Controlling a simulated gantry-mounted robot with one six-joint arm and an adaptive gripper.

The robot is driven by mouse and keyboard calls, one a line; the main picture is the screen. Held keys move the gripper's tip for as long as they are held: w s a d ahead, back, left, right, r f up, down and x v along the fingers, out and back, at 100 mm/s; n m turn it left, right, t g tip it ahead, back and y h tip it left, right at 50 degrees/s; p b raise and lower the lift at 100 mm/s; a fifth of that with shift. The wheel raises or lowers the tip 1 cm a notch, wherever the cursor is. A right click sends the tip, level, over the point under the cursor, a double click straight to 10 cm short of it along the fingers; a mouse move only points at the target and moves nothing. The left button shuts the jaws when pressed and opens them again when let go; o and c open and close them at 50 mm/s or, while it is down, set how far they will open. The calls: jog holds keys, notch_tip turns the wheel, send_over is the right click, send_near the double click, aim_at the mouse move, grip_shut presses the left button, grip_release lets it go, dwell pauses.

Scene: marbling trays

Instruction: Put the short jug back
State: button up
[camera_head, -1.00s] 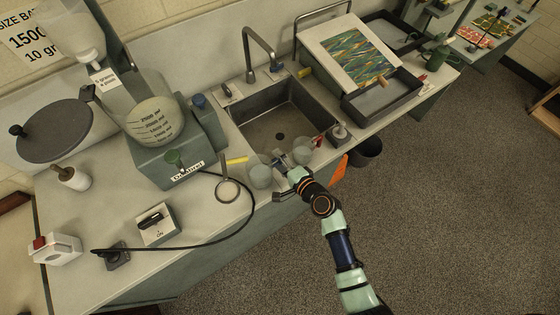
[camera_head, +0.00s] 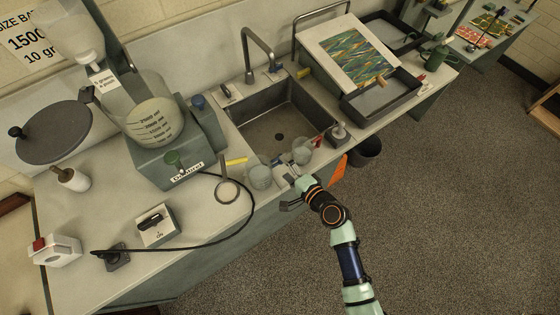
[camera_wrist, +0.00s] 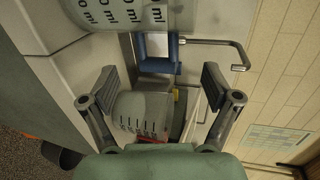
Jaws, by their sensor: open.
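Two clear measuring jugs stand at the counter's front edge by the sink. The left jug (camera_head: 260,177) and the right jug (camera_head: 302,151) look close in size, so I cannot tell which is the short one. My gripper (camera_head: 285,174) is open beside and between them, at the front edge. In the wrist view, the open fingers of my gripper (camera_wrist: 160,82) have a graduated jug (camera_wrist: 140,112) showing between and beyond them. Another graduated jug (camera_wrist: 135,12) is cut off at the top. I see no contact with either.
The sink (camera_head: 275,120) lies behind the jugs. A grey weighted object (camera_head: 338,133) and a red-handled tool (camera_head: 319,140) stand to the right. A ring-shaped tool (camera_head: 228,191) and the blender base (camera_head: 170,160) are to the left. A bin (camera_head: 367,151) is on the floor.

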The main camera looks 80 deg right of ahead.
jog(key=v, duration=0.8)
jog(key=shift+a, duration=0.1)
jog(key=w+a+r+n+t+y, duration=0.1)
jog(key=w+a+r+n+y, duration=0.4)
jog(key=w+a+n, duration=0.4)
jog(key=w+a+r+n+t+y, duration=0.1)
jog(key=w+a+r+n+y, duration=0.3)
jog(key=w+a+r+n, duration=0.75)
jog(key=a+r+n, duration=0.1)
jog(key=a, duration=0.4)
jog(key=w+a+r+n+y, duration=0.1)
jog(key=w+a+r+n, duration=0.3)
jog(key=a, duration=0.4)
jog(key=shift+r+n, duration=0.2)
jog(key=shift+n, duration=0.55)
